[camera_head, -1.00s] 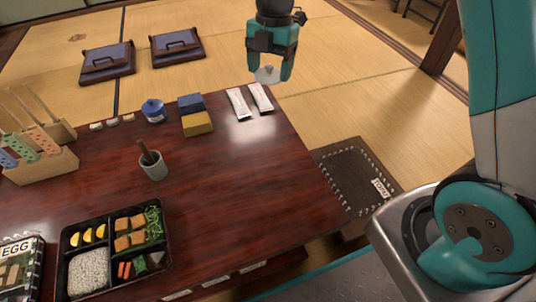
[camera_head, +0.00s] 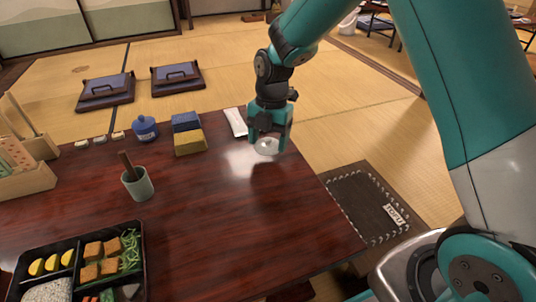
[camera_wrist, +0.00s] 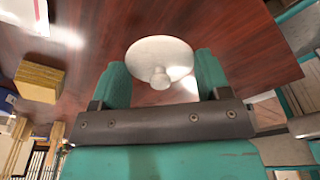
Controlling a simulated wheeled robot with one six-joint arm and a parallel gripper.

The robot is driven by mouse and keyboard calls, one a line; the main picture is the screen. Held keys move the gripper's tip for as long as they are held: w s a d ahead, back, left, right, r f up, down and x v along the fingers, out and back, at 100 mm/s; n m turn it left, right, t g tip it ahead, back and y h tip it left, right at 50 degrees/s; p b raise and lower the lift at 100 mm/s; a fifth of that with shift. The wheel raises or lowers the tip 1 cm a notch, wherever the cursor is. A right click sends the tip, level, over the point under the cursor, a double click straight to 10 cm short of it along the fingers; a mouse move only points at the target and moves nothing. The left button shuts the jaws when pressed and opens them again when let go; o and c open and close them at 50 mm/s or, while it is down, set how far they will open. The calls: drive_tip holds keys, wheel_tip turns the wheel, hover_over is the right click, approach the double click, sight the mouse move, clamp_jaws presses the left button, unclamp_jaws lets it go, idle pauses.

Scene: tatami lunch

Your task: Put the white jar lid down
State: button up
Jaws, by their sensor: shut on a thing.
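The white jar lid (camera_head: 266,148) is a round pale disc with a small knob. In the wrist view the lid (camera_wrist: 160,54) sits between the two teal fingers, knob toward the camera. My gripper (camera_head: 269,138) is shut on it, over the right back part of the dark red table (camera_head: 225,215). The gripper (camera_wrist: 162,78) also shows in the wrist view. The lid is close to the tabletop, but I cannot tell whether it touches.
A white packet (camera_head: 236,122) lies left of my gripper. Blue (camera_head: 186,122) and yellow (camera_head: 190,142) blocks, a blue jar (camera_head: 145,128) and a grey cup (camera_head: 138,184) stand farther left. A bento box (camera_head: 142,262) is at front left. The table's right middle is clear.

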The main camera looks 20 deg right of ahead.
sight(269, 150)
wheel_tip(269, 150, down, 4)
drive_tip(key=shift+r+b, duration=0.2)
drive_tip(key=shift+b, duration=0.65)
drive_tip(key=shift+r, duration=0.1)
drive_tip(key=o, duration=0.9)
wheel_tip(269, 150, up, 12)
drive_tip(key=w+d+p, duration=0.1)
drive_tip(key=p, duration=0.7)
drive_tip(key=s+a+r+m+y, duration=0.1)
drive_tip(key=s+r+m, duration=0.3)
drive_tip(key=s, duration=0.5)
drive_tip(key=s+a+r+m+y, duration=0.1)
drive_tip(key=s+a+r+m, duration=0.2)
drive_tip(key=s+m, duration=0.6)
drive_tip(key=s+a+r+m+t+y, duration=0.1)
drive_tip(key=s+a+r+m, duration=0.1)
drive_tip(key=s+r+m, duration=0.4)
drive_tip(key=s+m, duration=0.1)
drive_tip(key=s, duration=0.2)
drive_tip(key=shift+r, duration=0.3)
